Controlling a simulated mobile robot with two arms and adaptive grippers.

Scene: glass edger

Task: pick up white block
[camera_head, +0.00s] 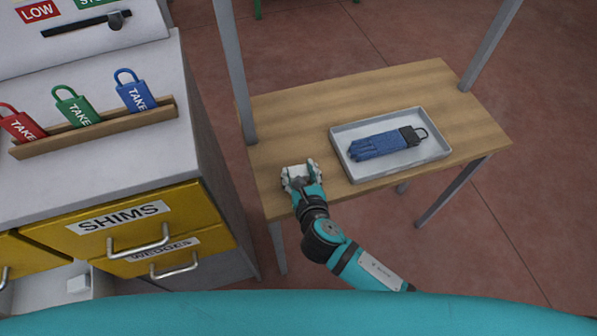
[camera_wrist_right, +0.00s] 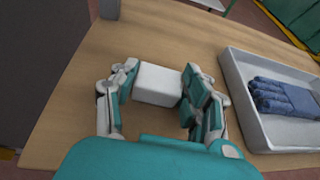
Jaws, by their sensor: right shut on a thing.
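The white block (camera_wrist_right: 158,83) is between the fingers of my right gripper (camera_wrist_right: 160,92) in the right wrist view, with its top face bare. The right gripper is shut on it. In the head view the right gripper (camera_head: 301,172) is over the left front part of the wooden table (camera_head: 290,116), left of the tray. There the gripper mostly hides the block. I cannot tell whether the block touches the table. My left gripper is not in view.
A grey tray (camera_head: 438,149) with blue gloves (camera_head: 378,145) lies right of the gripper. A table post (camera_head: 234,75) rises behind left. Left stands a cabinet with yellow drawers (camera_head: 192,205) and red, green and blue tags (camera_head: 135,92).

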